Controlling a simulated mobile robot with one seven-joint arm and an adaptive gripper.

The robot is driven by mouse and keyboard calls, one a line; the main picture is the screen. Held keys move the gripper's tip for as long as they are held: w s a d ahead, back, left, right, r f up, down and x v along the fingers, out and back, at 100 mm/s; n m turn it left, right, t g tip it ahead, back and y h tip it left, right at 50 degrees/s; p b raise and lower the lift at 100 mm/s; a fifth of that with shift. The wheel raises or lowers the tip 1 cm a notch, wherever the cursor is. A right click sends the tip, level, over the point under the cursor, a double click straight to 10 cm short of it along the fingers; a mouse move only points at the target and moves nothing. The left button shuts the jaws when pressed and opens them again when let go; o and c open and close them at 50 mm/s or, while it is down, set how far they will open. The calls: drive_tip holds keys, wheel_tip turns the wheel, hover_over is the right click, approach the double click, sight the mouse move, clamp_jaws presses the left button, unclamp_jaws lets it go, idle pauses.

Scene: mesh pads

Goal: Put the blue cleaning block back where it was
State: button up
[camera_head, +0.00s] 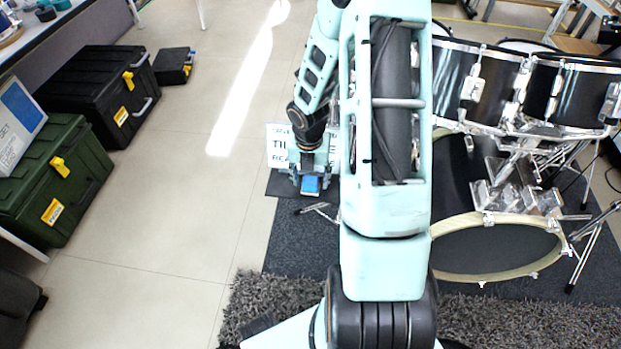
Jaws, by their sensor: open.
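The blue cleaning block (311,184) is small in the head view, left of my large arm link. It shows at the lower end of my gripper (311,176), close to the dark mat on the floor. My gripper points down and is open, with its fingers at or beside the block. I cannot tell whether the fingers touch the block or whether it rests on the mat. A white sign (279,157) with dark lettering is partly hidden behind my gripper and arm.
A drum set with a bass drum (492,246) stands at right on the dark mat (295,245). A shaggy grey rug (262,297) lies in front. A green case (50,180) and a black case (98,92) are at left. The tiled floor (190,200) between is clear.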

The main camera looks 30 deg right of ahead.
sight(309, 184)
wheel_tip(309, 184, up, 12)
drive_tip(key=s+p, duration=0.1)
drive_tip(key=p, duration=0.4)
drive_tip(key=shift+a+f, duration=0.15)
drive_tip(key=shift+a, duration=0.3)
drive_tip(key=shift+s, duration=0.1)
